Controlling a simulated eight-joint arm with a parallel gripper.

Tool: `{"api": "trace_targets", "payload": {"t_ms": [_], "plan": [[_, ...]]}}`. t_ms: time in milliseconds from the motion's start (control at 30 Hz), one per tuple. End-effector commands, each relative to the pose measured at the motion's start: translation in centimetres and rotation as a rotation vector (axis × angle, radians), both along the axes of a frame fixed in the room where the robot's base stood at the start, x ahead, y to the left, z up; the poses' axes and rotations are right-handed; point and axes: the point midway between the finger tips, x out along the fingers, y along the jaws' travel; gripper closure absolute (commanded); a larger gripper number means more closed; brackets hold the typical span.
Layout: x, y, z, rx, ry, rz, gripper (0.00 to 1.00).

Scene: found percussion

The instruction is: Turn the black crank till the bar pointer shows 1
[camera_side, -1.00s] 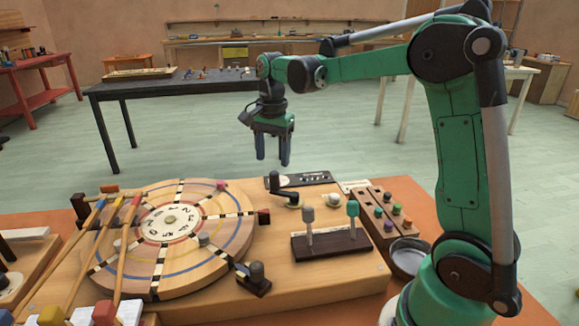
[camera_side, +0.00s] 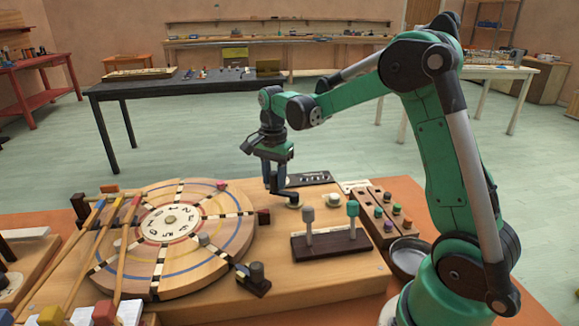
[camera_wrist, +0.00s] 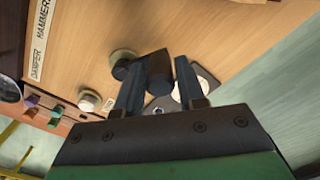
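The black crank (camera_side: 284,196) stands at the back of the wooden board, its upright handle (camera_wrist: 155,70) on a short arm over a cream round base. My gripper (camera_side: 275,180) points down at the handle. In the wrist view my gripper (camera_wrist: 160,78) has one finger on each side of the handle, with a slight gap at the right finger. A round dial with printed numbers (camera_side: 171,219) sits at the middle of the large wooden disc (camera_side: 225,255). I cannot make out the bar pointer or its reading.
Grey and teal levers (camera_side: 330,246) stand in front of the crank. A white knob (camera_side: 333,199), a block of coloured buttons (camera_side: 383,212) and a metal bowl (camera_side: 408,257) are to the right. A dark plate (camera_side: 308,179) lies behind the crank.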

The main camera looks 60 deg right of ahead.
Motion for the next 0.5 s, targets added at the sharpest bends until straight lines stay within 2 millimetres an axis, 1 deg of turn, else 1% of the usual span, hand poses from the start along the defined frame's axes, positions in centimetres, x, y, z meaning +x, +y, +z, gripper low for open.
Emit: {"api": "trace_targets", "payload": {"t_ms": [33,100,333,500], "plan": [[0.00,0.00,0.01,0.000,0.000,0.000,0.83],[0.00,0.00,0.01,0.000,0.000,0.000,1.00],[-0.01,0.03,0.02,0.000,0.000,0.006,1.00],[-0.06,0.22,0.03,0.000,0.000,0.047,1.00]]}}
